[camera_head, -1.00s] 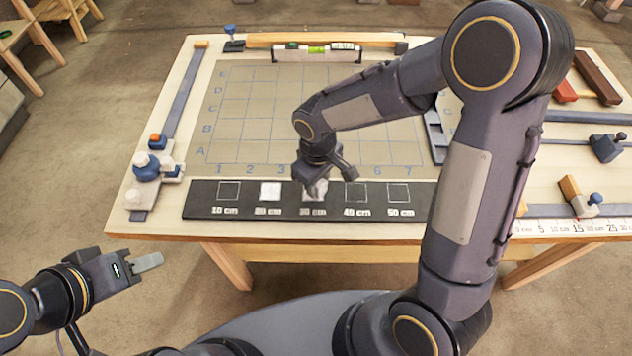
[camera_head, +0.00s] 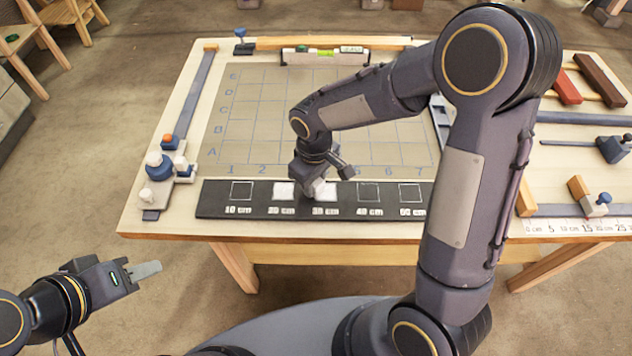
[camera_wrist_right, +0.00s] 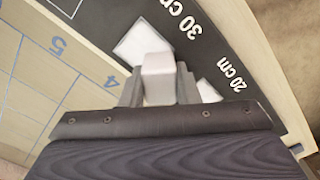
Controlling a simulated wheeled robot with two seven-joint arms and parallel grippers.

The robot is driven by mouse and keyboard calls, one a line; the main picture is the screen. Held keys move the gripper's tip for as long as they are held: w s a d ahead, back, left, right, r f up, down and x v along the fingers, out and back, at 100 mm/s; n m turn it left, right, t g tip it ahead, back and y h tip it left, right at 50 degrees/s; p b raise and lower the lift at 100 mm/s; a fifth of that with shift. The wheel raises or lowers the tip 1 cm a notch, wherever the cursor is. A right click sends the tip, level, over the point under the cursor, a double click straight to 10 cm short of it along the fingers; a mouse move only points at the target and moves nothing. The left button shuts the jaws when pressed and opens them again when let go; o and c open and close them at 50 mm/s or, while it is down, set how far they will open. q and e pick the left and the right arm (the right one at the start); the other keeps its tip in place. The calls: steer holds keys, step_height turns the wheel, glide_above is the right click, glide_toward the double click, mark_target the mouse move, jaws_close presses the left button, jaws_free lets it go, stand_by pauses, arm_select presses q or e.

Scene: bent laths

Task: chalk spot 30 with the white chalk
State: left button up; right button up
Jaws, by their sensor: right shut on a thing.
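The white chalk (camera_wrist_right: 158,75) is a pale block between the fingers of my right gripper (camera_head: 310,188). In the right wrist view the gripper (camera_wrist_right: 158,88) is shut on it. The black strip (camera_head: 215,205) along the table's front edge carries a row of labelled squares. Spot 30 (camera_head: 327,190) is filled white; in the right wrist view it (camera_wrist_right: 140,42) lies just beyond the chalk, which overlaps its near edge. I cannot tell whether the chalk touches the strip. Spot 20 (camera_head: 283,190) is also white. My left gripper (camera_head: 145,271) hangs empty off the table's front left.
The spots 10 (camera_head: 241,190), 40 (camera_head: 369,192) and 50 (camera_head: 411,193) are outlined and dark inside. A gridded board (camera_head: 250,110) lies behind the strip. A spirit level (camera_head: 325,55) stands at the back. Clamps (camera_head: 160,170) sit at the left edge.

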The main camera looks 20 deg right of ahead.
steer(key=r, duration=0.1)
steer(key=r+p, duration=0.2)
steer(key=shift+a, duration=0.25)
steer(key=shift+d+r, duration=0.1)
steer(key=shift+r, duration=0.25)
steer(key=shift+r+p, duration=0.75)
steer(key=shift+p, duration=0.05)
steer(key=shift+r+p, duration=1.05)
steer(key=shift+r, duration=0.4)
steer(key=shift+f, duration=0.1)
